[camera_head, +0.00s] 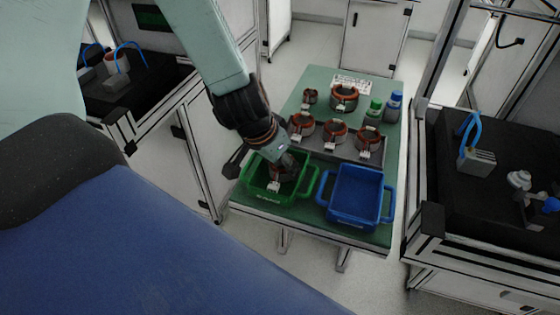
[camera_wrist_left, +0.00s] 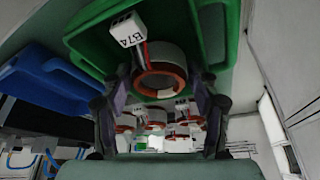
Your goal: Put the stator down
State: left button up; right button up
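A stator (camera_head: 275,184), a copper-coloured ring with a white label, is in the green bin (camera_head: 262,197), low inside it. In the left wrist view the stator (camera_wrist_left: 160,86) has a white connector block marked B74 and lies between my fingers, with the green bin (camera_wrist_left: 85,38) behind it. My left gripper (camera_head: 285,165) reaches down into the green bin from above. Its fingers (camera_wrist_left: 160,92) flank the stator closely on both sides; whether they press on it I cannot tell. My right gripper is out of view.
A blue bin (camera_head: 381,213) stands right of the green one on the green-topped table (camera_head: 310,215). Behind them a grey tray (camera_head: 317,150) carries stators (camera_head: 335,134). Farther back are more stators (camera_head: 344,98) and green- and blue-capped bottles (camera_head: 394,106). Dark-topped benches flank the table.

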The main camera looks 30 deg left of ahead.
pick_arm(q)
jog(key=shift+o, duration=0.2)
jog(key=shift+w+a, duration=0.1)
jog(key=shift+r, duration=0.15)
jog(key=shift+s+r+p, duration=0.2)
jog(key=shift+r+p, duration=0.45)
jog(key=shift+p, duration=0.1)
jog(key=p+v, duration=0.9)
jog(key=v, duration=0.2)
jog(key=shift+p, duration=0.4)
jog(key=shift+f, duration=0.15)
jog(key=s+d+f+n+g, duration=0.1)
jog(key=s+d+f+g, duration=0.1)
jog(key=s+f, duration=0.6)
jog(key=s+d+f+n+g, duration=0.1)
jog(key=s+d+f+g, duration=0.1)
jog(key=s+f, duration=0.6)
jog(key=s, duration=0.4)
jog(key=shift+s+d+f+y, duration=0.35)
jog(key=shift+d+y, duration=0.05)
